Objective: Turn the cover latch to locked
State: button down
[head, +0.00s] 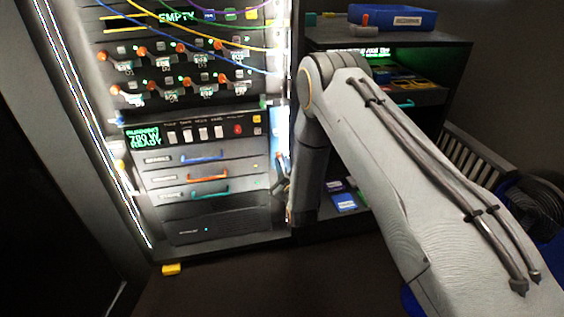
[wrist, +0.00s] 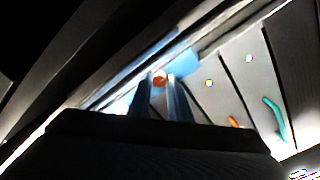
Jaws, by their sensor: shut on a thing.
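In the wrist view, the two fingers of my gripper (wrist: 160,92) reach up to a small orange-red piece (wrist: 160,77), apparently the cover latch, and are shut on it. A light blue panel or cover (wrist: 185,63) lies right beside and behind it. The fingers hide most of the latch, and its angle cannot be told. In the head view, my gripper (head: 281,186) is at the right edge of the rack, beside the lower drawers, partly hidden by my arm. The latch cannot be made out there.
The lit rack has blue (head: 202,156), orange (head: 208,178) and teal (head: 210,190) drawer handles, with several cables hanging above. A shelf with a blue tray (head: 392,18) stands right of the rack. A yellow block (head: 171,269) lies on the floor in front.

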dwell(0.3)
jog(key=c, duration=1.6)
grip_release()
jog(key=shift+c, duration=0.2)
jog(key=shift+s, duration=0.1)
jog(key=v, duration=0.7)
jog(key=shift+s, duration=0.3)
jog(key=shift+d+p, duration=0.1)
jog(key=shift+p, duration=0.2)
